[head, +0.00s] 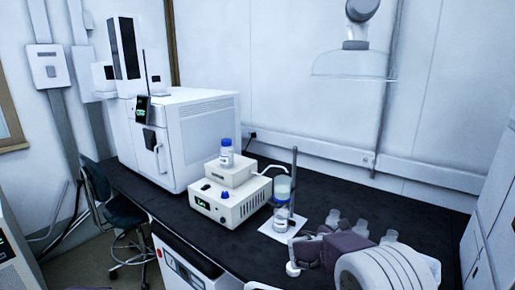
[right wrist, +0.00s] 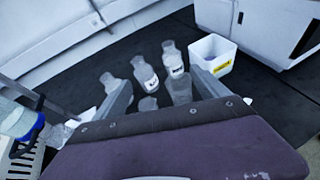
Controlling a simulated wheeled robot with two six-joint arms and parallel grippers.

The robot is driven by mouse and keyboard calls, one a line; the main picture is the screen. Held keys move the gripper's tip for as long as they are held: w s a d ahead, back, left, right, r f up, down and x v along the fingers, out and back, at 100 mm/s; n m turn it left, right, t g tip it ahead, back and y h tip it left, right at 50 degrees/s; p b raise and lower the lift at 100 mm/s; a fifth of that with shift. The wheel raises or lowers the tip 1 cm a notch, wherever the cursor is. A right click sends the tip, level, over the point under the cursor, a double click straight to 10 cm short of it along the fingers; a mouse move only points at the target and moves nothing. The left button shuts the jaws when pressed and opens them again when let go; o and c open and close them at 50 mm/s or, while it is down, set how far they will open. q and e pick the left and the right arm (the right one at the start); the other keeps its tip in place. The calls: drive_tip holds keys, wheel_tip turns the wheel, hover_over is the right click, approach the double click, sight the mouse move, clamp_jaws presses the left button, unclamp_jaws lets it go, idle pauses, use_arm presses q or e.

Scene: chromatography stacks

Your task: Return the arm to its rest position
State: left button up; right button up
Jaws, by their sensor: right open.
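My right arm (head: 385,270) reaches in from the lower right of the head view, low over the black bench. In the right wrist view my right gripper (right wrist: 161,80) is open, its two grey fingers spread apart. Several clear bottles stand upright on the bench beyond and between the fingers, among them a labelled one (right wrist: 145,73) and another (right wrist: 173,58). Nothing is visibly gripped, though the gripper body hides the lowest part of the nearer bottles. My left gripper is in neither view.
A white instrument (head: 205,140) stands at the back left of the bench. A white box unit (head: 228,206) carries a blue-capped bottle (head: 226,152). A stand (head: 293,180) with glassware is close left of my arm. A white bin (right wrist: 214,56) with a yellow label is beyond the bottles.

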drive_tip(key=s+f+m+g+y+b, duration=0.1)
drive_tip(key=s+f+m+g, duration=0.1)
drive_tip(key=s+f, duration=0.3)
drive_tip(key=s+f+m+g+y+b, duration=0.2)
drive_tip(key=s+f+m, duration=0.2)
drive_tip(key=s, duration=0.3)
drive_tip(key=s+f+m+g+y+b, duration=0.1)
drive_tip(key=s+f+m+g+b, duration=0.1)
drive_tip(key=s+f+m, duration=0.2)
drive_tip(key=shift+s+d+f+y, duration=0.2)
drive_tip(key=shift+s+f, duration=0.25)
drive_tip(key=shift+s, duration=0.3)
drive_tip(key=shift+s+d+f+y, duration=0.2)
drive_tip(key=shift+s+f, duration=0.25)
drive_tip(key=shift+s, duration=0.25)
drive_tip(key=s+a+f+m+y+b, duration=0.1)
drive_tip(key=s+a+f+m+y, duration=0.25)
drive_tip(key=a+m, duration=0.3)
drive_tip(key=s+a+f+m+y, duration=0.3)
drive_tip(key=s+a+m, duration=0.15)
drive_tip(key=m, duration=0.35)
wheel_tip(320, 180, up, 17)
drive_tip(key=p, duration=1.7)
drive_tip(key=shift+w+a+g, duration=0.15)
drive_tip(key=shift+a+g, duration=0.15)
drive_tip(key=shift+f, duration=0.1)
